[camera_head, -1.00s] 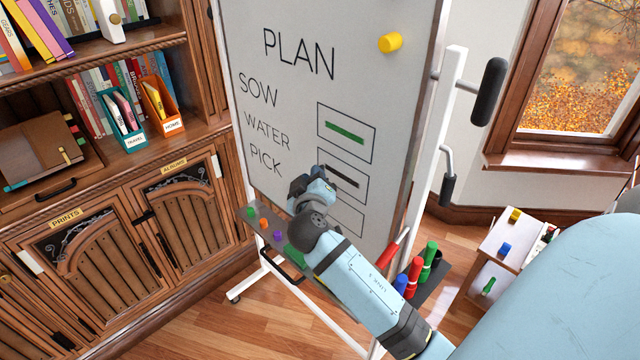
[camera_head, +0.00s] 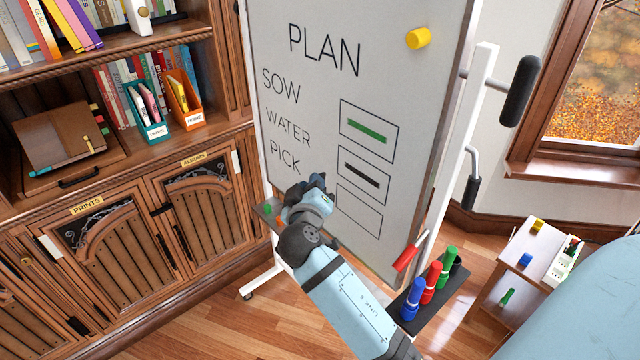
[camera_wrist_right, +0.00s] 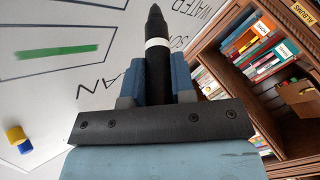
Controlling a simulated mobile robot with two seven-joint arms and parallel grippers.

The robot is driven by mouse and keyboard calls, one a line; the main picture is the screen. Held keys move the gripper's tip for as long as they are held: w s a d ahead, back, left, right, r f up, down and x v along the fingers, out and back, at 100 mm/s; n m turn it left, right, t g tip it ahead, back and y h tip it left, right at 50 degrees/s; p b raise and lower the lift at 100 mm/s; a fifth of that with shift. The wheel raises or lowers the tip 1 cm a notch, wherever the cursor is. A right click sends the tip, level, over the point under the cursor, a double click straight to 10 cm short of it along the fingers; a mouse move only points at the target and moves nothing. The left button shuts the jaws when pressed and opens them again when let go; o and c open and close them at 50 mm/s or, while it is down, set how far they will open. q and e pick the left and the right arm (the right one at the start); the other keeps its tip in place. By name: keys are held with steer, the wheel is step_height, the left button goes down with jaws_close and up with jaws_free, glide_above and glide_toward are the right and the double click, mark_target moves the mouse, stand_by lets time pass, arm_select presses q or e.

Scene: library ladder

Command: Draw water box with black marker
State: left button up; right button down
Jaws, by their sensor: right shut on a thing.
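The whiteboard (camera_head: 405,85) reads PLAN, SOW, WATER and PICK, with a column of three boxes. The middle box, the water box (camera_head: 363,175), has a thick black stroke inside it. The top box (camera_head: 369,131) has a green stroke, and the bottom box (camera_head: 359,212) is empty. My right gripper (camera_head: 318,184) is in front of the board, left of the lower boxes. In the wrist view it is shut on the black marker (camera_wrist_right: 156,65), whose dark tip points up in the picture. Whether the tip touches the board cannot be told. My left gripper is not in view.
A red object (camera_head: 410,252) sits near the board's lower edge. A yellow magnet (camera_head: 419,38) is on the board.

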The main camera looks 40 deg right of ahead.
steer(key=shift+a, duration=0.2)
steer(key=shift+s+a+b, duration=0.15)
steer(key=shift+a+b, duration=0.3)
steer(key=shift+a, duration=1.05)
